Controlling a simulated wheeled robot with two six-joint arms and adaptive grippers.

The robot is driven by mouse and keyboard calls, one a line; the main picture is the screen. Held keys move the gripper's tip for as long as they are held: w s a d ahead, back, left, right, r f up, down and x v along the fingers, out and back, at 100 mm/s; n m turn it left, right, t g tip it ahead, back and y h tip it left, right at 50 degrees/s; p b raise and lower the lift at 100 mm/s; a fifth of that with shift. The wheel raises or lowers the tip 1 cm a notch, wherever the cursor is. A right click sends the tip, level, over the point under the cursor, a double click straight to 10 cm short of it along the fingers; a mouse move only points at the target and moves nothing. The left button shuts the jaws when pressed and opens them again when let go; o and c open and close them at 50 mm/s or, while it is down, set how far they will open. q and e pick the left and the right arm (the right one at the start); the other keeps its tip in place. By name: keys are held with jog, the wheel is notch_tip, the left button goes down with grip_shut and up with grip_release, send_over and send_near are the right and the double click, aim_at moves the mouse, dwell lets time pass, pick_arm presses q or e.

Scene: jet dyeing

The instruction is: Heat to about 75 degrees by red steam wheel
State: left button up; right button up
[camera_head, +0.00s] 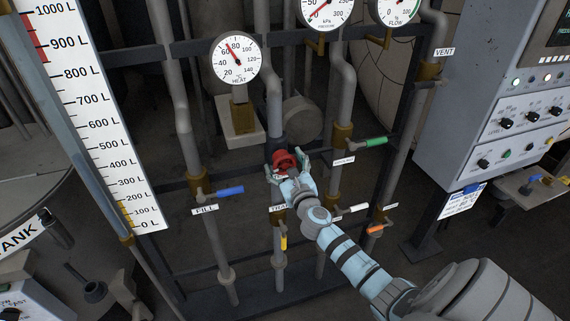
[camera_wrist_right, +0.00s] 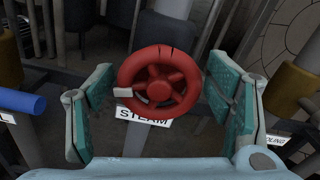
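The red steam wheel (camera_head: 284,161) is on a vertical pipe in the middle of the head view. In the right wrist view the wheel (camera_wrist_right: 160,84) faces me, with a white tab at its lower left and a STEAM label (camera_wrist_right: 143,117) below. My right gripper (camera_head: 287,167) is at the wheel. Its teal-padded fingers stand open on both sides, with gaps to the rim in the wrist view. The round HEAT gauge (camera_head: 236,60) is above left; its red needle points between 60 and 80, roughly 70. My left gripper is not in view.
A blue FILL handle (camera_head: 229,191) is left of the wheel and a green handle (camera_head: 376,141) right. White, yellow and orange handles sit below. Pipes and dark rails surround my arm. A control cabinet (camera_head: 500,120) stands at right.

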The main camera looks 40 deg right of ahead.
jog(key=c, duration=0.8)
jog(key=shift+m, duration=0.3)
jog(key=m, duration=0.4)
jog(key=shift+d, duration=0.1)
jog(key=m+b, duration=0.1)
jog(key=m, duration=0.3)
jog(key=shift+s+d+f+m, duration=0.1)
jog(key=shift+m, duration=0.3)
jog(key=m+b, duration=0.2)
jog(key=m, duration=0.3)
jog(key=shift+d+f+m, duration=0.1)
jog(key=shift+m, duration=0.2)
jog(key=m+b, duration=0.2)
jog(key=m, duration=0.3)
jog(key=shift+f+m, duration=0.15)
jog(key=shift+m, duration=0.25)
